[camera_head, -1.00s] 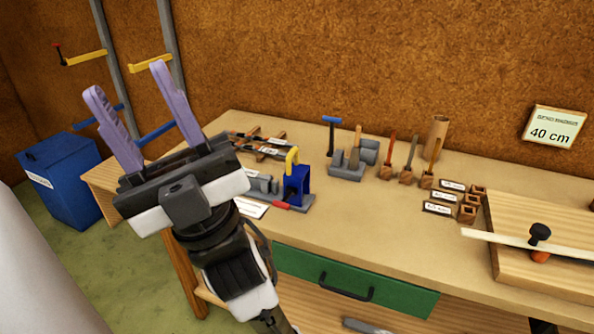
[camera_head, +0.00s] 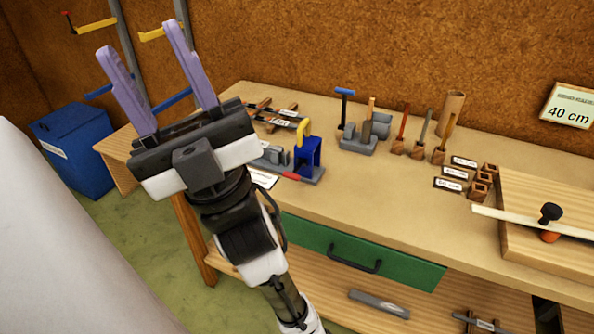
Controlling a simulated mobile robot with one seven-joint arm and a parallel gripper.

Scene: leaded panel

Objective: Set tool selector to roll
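No part is readably marked as the tool selector, so I cannot tell its setting. A blue bench device (camera_head: 308,158) with a yellow handle (camera_head: 303,131) stands on a grey base near the bench's front edge. A small red lever (camera_head: 291,176) points out at its foot. My gripper (camera_head: 138,38) is raised in front of the bench's left end, to the left of the device in the picture. Its two purple fingers point up and stand wide apart with nothing between them. My gripper's body hides part of the bench's left end.
The wooden bench (camera_head: 400,205) has a green drawer (camera_head: 400,262) below. Upright tools in wooden blocks, a grey block holder (camera_head: 358,146) and small labelled boxes stand along it. A board (camera_head: 545,255) lies at right. A blue bin (camera_head: 72,150) stands on the floor at left.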

